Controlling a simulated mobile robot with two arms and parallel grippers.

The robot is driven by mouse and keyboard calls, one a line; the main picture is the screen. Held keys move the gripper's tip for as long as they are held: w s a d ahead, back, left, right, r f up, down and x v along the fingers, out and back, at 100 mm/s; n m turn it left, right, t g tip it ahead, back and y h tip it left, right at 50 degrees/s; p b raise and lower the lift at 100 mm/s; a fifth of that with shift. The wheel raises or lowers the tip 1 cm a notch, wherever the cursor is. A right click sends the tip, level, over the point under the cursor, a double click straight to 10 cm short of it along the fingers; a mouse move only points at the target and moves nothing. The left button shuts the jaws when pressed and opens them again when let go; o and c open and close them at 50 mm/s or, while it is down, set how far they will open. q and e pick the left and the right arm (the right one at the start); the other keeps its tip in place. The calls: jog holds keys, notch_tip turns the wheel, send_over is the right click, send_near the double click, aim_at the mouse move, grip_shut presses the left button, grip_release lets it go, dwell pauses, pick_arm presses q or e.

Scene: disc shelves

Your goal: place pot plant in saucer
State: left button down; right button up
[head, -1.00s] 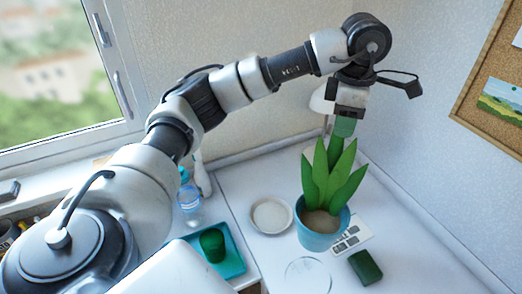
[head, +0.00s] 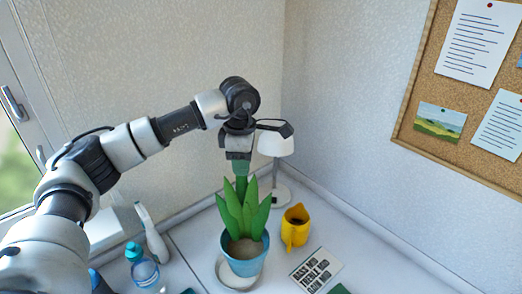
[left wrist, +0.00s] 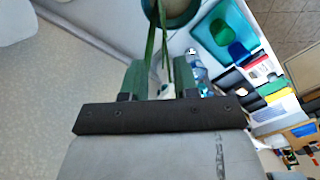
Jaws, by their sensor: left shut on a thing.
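The pot plant is a blue pot (head: 246,265) with broad green leaves (head: 243,212), upright in the head view. My left gripper (head: 241,174) is above it, shut on the upper leaves. The left wrist view shows leaves (left wrist: 163,45) between the green fingers (left wrist: 160,78) and part of the pot (left wrist: 182,10) beyond. The pale round saucer (head: 224,277) shows around the lower left of the pot's base. The pot overlaps it in the picture, hiding most of it; I cannot tell whether the pot touches it. My right gripper is not in view.
A calculator-like pad (head: 316,270) lies right of the pot. A bottle (head: 143,270) and white spray bottle (head: 152,236) stand left. Walls close off the back and right.

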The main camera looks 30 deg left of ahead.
aim_at(232, 178)
pick_arm(q)
jog(key=a, duration=0.1)
jog(key=a+f, duration=0.1)
jog(key=a+p, duration=0.1)
jog(key=shift+s+f, duration=0.3)
notch_tip(232, 178, down, 4)
jog(key=shift+r+p, duration=0.25)
jog(key=shift+p, duration=0.6)
jog(key=shift+f, duration=0.3)
jog(key=shift+f, duration=0.1)
jog(key=c, duration=0.8)
grip_release()
jog(key=shift+s, duration=0.1)
jog(key=shift+c, duration=0.2)
